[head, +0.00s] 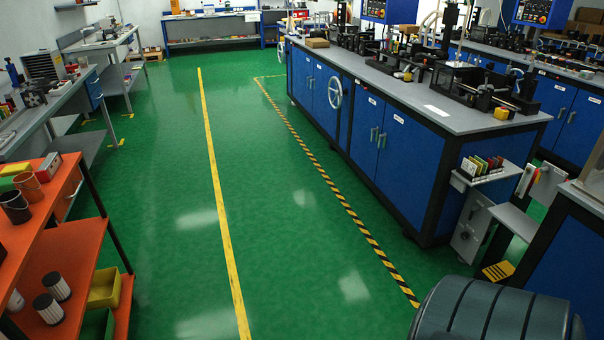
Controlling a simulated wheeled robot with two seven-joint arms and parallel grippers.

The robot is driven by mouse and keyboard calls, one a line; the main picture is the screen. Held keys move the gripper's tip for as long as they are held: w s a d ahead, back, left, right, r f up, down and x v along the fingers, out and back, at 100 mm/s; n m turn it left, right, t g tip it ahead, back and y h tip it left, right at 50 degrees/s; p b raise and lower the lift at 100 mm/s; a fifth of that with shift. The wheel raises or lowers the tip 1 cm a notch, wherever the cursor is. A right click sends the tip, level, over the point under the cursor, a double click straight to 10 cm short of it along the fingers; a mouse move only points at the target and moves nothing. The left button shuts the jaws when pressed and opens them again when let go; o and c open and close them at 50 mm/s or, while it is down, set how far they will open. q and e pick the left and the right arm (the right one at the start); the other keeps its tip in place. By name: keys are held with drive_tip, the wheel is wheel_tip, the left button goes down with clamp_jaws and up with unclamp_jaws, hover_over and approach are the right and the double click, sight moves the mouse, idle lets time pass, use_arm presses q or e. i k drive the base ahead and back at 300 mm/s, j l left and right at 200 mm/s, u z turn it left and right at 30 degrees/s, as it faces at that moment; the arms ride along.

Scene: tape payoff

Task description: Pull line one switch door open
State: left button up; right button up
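A long workbench on the right has blue doors in its front. The nearer pair of blue doors (388,150) looks shut, with two upright handles (378,138) side by side at their middle. A farther pair of blue doors (314,80) also looks shut. White labels sit near the door tops, too small to read, so I cannot tell which door is the line one switch door. A grey panel with a red switch (536,176) is at the bench's near end. Neither of my grippers is in view.
The green floor (265,215) is clear between a yellow line (219,205) and a black-yellow striped line (335,190) along the bench. A handwheel (334,92) juts from the bench front. An orange shelf (65,265) stands near left. A dark rounded body fills the lower right corner.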

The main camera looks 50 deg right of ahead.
sight(410, 153)
drive_tip(key=z, duration=2.25)
drive_tip(key=i+j+z, duration=0.1)
drive_tip(key=i+j, duration=0.25)
drive_tip(key=i, duration=0.45)
drive_tip(key=i+j+z, duration=0.1)
drive_tip(key=i+j, duration=0.3)
drive_tip(key=i, duration=0.35)
drive_tip(key=i+j+z, duration=0.1)
drive_tip(key=i+j, duration=0.35)
drive_tip(key=i, duration=0.3)
drive_tip(key=i+j+z, duration=0.1)
drive_tip(key=i+j, duration=0.45)
drive_tip(key=i, duration=0.2)
drive_tip(key=i+j+z, duration=0.1)
drive_tip(key=i+j, duration=0.45)
drive_tip(key=i, duration=0.15)
drive_tip(key=i+l, duration=0.2)
